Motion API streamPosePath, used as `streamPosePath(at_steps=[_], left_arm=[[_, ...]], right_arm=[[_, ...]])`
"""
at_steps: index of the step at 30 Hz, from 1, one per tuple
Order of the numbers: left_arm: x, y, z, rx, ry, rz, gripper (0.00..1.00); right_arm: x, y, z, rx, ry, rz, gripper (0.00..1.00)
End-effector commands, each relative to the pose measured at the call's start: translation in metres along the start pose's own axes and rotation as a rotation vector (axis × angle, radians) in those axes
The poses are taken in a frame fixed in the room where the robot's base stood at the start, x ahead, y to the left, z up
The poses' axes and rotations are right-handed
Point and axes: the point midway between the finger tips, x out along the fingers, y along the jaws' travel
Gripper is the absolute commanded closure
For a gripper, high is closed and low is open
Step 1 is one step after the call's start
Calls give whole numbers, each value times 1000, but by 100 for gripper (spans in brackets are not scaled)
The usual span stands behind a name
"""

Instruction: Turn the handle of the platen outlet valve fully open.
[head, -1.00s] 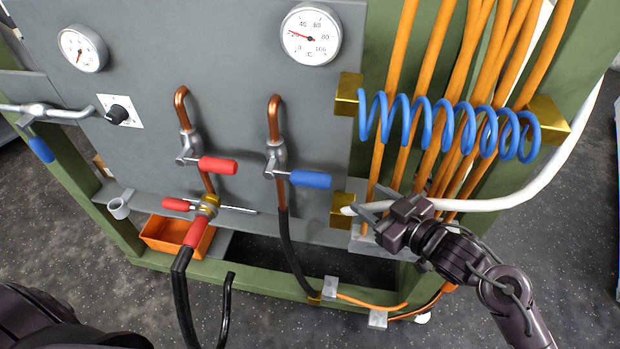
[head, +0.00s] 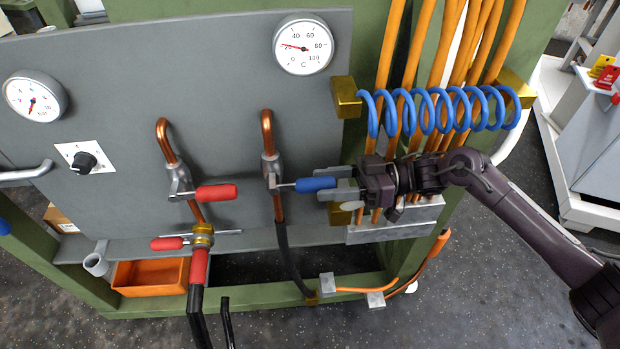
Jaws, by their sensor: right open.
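A valve with a blue handle (head: 314,184) sits on a copper pipe on the grey panel, its handle pointing right, crosswise to the pipe. A similar valve with a red handle (head: 216,192) is left of it. No label on either valve is readable. My right gripper (head: 334,184) comes in from the right, open, with its fingers above and below the blue handle's free end. I cannot tell whether they touch it. My left gripper is out of view.
The blue coiled hose (head: 440,112) and orange hoses (head: 420,60) are close above and behind my right gripper. A lower red lever (head: 167,243) sits over an orange bin (head: 150,277). A temperature gauge (head: 303,45) and a pressure gauge (head: 36,97) are on the panel.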

Motion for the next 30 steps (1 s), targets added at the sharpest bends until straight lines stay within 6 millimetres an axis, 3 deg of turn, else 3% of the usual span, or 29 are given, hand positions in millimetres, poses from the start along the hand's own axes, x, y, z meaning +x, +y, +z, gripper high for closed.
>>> streamPosePath(at_steps=[7,17,27,30], left_arm=[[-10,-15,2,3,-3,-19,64],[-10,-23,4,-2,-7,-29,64],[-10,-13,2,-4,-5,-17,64],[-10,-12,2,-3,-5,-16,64]], right_arm=[[29,-1,-2,-1,2,-1,51],[32,0,0,-2,1,1,53],[32,0,0,-3,1,1,97],[32,0,0,-3,1,1,100]])
